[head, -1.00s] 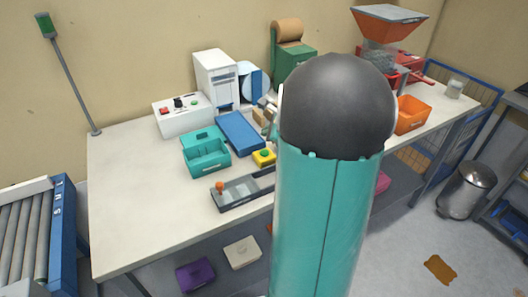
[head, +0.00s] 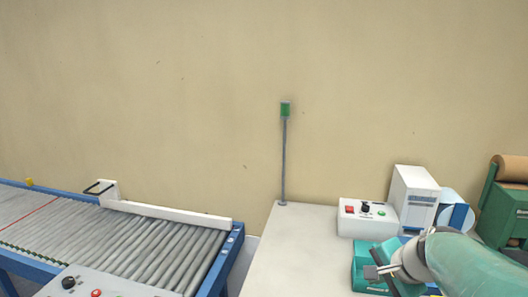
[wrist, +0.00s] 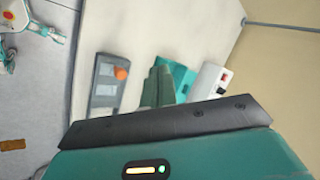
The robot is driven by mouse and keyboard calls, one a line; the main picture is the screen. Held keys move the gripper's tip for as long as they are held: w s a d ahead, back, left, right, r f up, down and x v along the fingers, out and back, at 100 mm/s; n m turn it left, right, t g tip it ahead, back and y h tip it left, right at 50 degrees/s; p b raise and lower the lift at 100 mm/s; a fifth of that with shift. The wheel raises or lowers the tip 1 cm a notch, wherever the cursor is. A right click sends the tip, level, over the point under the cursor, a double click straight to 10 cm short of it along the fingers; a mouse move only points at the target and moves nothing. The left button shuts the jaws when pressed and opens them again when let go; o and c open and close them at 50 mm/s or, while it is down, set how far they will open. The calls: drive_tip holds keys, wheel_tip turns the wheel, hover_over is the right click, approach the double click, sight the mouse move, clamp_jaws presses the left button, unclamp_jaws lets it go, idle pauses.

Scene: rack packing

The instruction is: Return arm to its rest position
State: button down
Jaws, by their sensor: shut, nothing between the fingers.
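My gripper (head: 372,272) is at the lower right of the head view, low over the white table, in front of the teal bin (head: 362,255). Its fingers are together and empty. My teal arm reaches in from the right edge and hides part of the table. In the wrist view the closed fingers (wrist: 160,75) show beside the teal bin (wrist: 183,78); I cannot tell whether they touch it.
A white control box (head: 368,217) and a white machine (head: 412,198) stand behind the bin. A grey tray with an orange knob (wrist: 121,73) lies on the table (head: 300,240). A roller conveyor (head: 140,245) is at left. The table's left part is clear.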

drive_tip(key=s+a+r+n+g+h, duration=0.1)
drive_tip(key=s+a+n, duration=1.1)
drive_tip(key=n, duration=0.1)
drive_tip(key=shift+s+a+r, duration=0.2)
drive_tip(key=shift+s+r, duration=0.1)
drive_tip(key=shift+s, duration=0.1)
